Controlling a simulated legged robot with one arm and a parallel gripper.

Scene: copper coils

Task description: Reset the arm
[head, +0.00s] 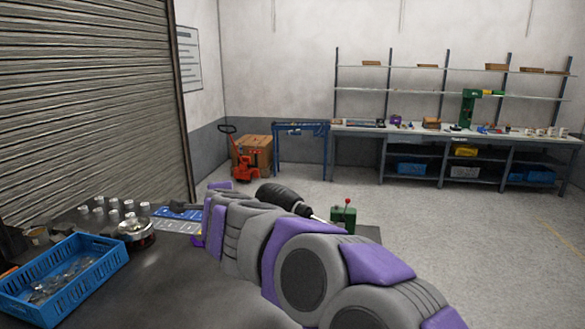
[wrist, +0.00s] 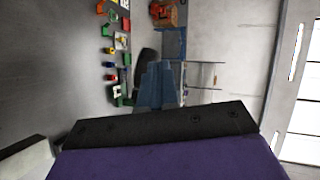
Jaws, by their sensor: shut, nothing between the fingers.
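My grey and purple arm (head: 305,270) reaches over the dark worktop from the lower right of the head view. Its links hide much of the worktop behind them. In the wrist view, my gripper (wrist: 158,78) shows as narrow blue-grey fingers brought together, shut and empty. They point into the open room and touch nothing that I can see. A black and purple part of my arm crosses the bottom of that view. In the head view I cannot make out the fingertips clearly.
A blue crate (head: 62,278) with small metal parts stands on the worktop (head: 180,290) at left. A round metal device (head: 135,233) and several small cylinders are behind it. A green device with a red knob (head: 343,216) is beyond my arm. Shelving (head: 440,92) lines the far wall.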

